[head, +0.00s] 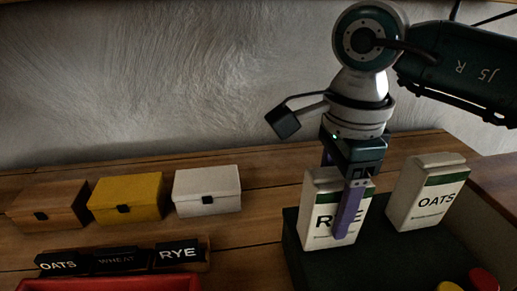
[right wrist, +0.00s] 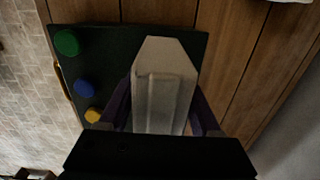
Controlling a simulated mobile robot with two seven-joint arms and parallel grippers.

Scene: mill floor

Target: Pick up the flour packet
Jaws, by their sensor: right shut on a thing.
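A white flour packet with a green band and the word RYE (head: 318,222) stands upright at the left end of a dark board. My right gripper (head: 338,205) reaches down from above and is shut on this packet, one purple finger across its front. The other finger is partly hidden behind it. In the right wrist view the pale packet (right wrist: 163,85) sits between the purple fingers. I cannot tell whether its base touches the board. A second packet marked OATS (head: 428,195) stands to its right, apart from the gripper. My left gripper is not in view.
The dark board (head: 390,262) bears green (right wrist: 66,43), blue (right wrist: 84,89) and yellow (right wrist: 93,115) round things. Brown (head: 48,206), yellow (head: 127,198) and white boxes (head: 207,191) stand left. Black OATS, WHEAT and RYE labels (head: 118,259) sit behind a red tray (head: 120,284).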

